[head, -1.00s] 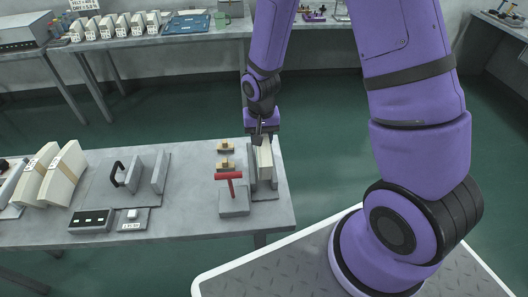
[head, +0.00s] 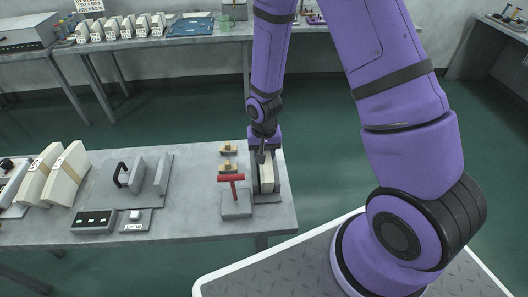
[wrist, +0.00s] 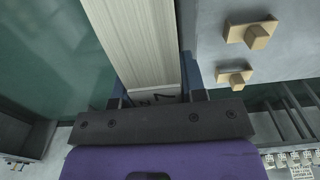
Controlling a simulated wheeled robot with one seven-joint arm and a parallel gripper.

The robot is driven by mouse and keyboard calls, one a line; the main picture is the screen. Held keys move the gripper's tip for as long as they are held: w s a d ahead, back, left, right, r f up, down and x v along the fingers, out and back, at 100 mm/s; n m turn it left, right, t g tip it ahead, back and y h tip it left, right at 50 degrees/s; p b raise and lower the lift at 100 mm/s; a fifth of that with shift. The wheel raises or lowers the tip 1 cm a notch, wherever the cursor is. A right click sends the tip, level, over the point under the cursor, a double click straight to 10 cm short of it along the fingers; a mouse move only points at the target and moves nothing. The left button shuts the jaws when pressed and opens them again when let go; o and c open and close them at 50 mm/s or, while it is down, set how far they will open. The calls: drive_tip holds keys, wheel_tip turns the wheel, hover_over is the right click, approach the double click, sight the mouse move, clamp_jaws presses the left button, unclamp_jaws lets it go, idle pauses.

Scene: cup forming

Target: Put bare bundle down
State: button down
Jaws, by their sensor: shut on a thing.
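The bare bundle (head: 267,176) is a cream stack of sheets without a band, standing upright at the right end of the near table. It also fills the upper middle of the wrist view (wrist: 140,42). My gripper (head: 263,152) is shut on its upper end, with one finger on each side in the wrist view (wrist: 153,92). A grey holder (head: 254,178) with an upright plate stands beside the bundle, which is low within it. I cannot tell if the bundle's lower edge rests on the base.
A red T-handle (head: 232,179) on a grey block stands just left of the holder. Two tan knobbed pieces (head: 228,150) lie behind it. Farther left are a black-handled fixture (head: 122,176), a dark panel (head: 95,220) and banded bundles (head: 66,174). The table's right edge is close.

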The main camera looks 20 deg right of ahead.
drive_tip(key=c, duration=0.7)
unclamp_jaws()
drive_tip(key=s+d+r+n+t, duration=0.1)
drive_tip(key=s+d+r, duration=0.15)
drive_tip(key=r, duration=1.25)
drive_tip(key=s+d+r+n+t, duration=0.1)
drive_tip(key=s+r+t, duration=0.15)
drive_tip(key=r, duration=1.25)
drive_tip(key=shift+n+t, duration=0.8)
drive_tip(key=shift+t, duration=0.05)
drive_tip(key=s+d+r, duration=0.1)
drive_tip(key=s+r, duration=0.2)
drive_tip(key=s, duration=0.2)
drive_tip(key=s+d+r, duration=0.1)
drive_tip(key=s+r, duration=0.3)
drive_tip(key=s, duration=0.1)
drive_tip(key=s+d+r, duration=0.1)
drive_tip(key=s+r, duration=0.3)
drive_tip(key=s, duration=0.2)
drive_tip(key=shift+d+r, duration=0.2)
